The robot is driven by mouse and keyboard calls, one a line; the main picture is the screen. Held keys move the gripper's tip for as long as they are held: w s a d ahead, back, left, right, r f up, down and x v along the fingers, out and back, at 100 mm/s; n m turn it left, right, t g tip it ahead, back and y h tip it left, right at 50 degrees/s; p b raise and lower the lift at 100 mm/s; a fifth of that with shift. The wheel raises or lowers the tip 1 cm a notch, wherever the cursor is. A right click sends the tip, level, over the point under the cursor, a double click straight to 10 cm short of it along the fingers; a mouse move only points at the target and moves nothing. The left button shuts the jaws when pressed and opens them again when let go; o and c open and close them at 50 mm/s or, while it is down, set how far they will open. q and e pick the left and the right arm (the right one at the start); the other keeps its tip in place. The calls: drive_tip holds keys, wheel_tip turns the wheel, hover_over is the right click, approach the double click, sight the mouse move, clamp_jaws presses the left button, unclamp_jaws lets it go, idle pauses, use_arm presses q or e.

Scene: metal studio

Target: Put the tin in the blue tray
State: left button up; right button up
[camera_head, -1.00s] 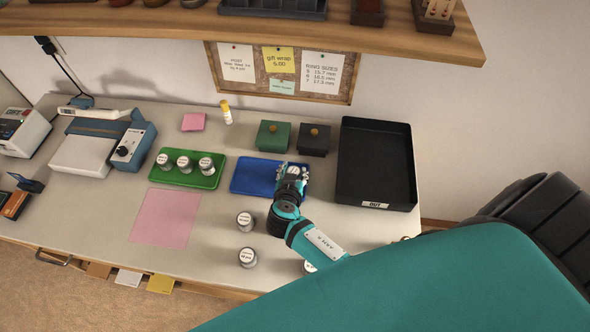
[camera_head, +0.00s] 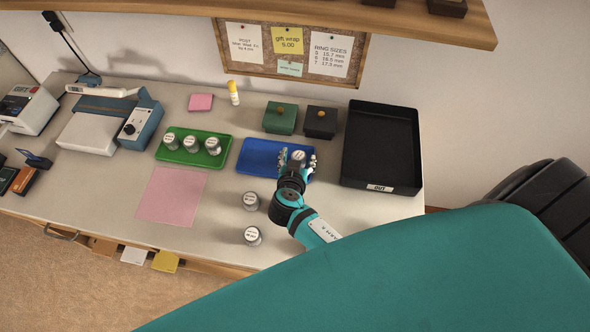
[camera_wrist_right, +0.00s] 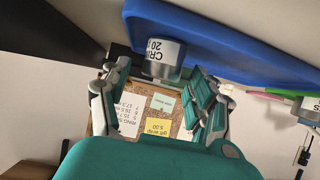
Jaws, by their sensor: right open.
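The blue tray (camera_head: 256,157) lies on the bench right of the green tray. A grey tin with a white label (camera_head: 298,156) stands at the blue tray's right part, apparently upright on it. In the right wrist view, the tin (camera_wrist_right: 163,60) appears inverted against the blue tray (camera_wrist_right: 235,48), just past my fingertips. My right gripper (camera_head: 297,163) is at the tray's front right; it also shows in the wrist view (camera_wrist_right: 158,88). Its fingers are spread, one on each side of the tin, with gaps visible. My left gripper is out of view.
The green tray (camera_head: 184,156) holds several similar tins. Two loose tins (camera_head: 251,200) (camera_head: 252,236) stand in front of the blue tray. A black OUT tray (camera_head: 393,188) is at right; green (camera_head: 280,118) and dark (camera_head: 320,123) boxes stand behind. A pink sheet (camera_head: 172,196) lies left.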

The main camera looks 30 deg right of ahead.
drive_tip(key=b+v, duration=0.1)
drive_tip(key=v, duration=0.7)
drive_tip(key=shift+s+a, duration=0.25)
drive_tip(key=shift+s, duration=0.15)
drive_tip(key=shift+s+a+r+b, duration=0.3)
drive_tip(key=shift+s+r, duration=0.2)
drive_tip(key=shift+r, duration=0.05)
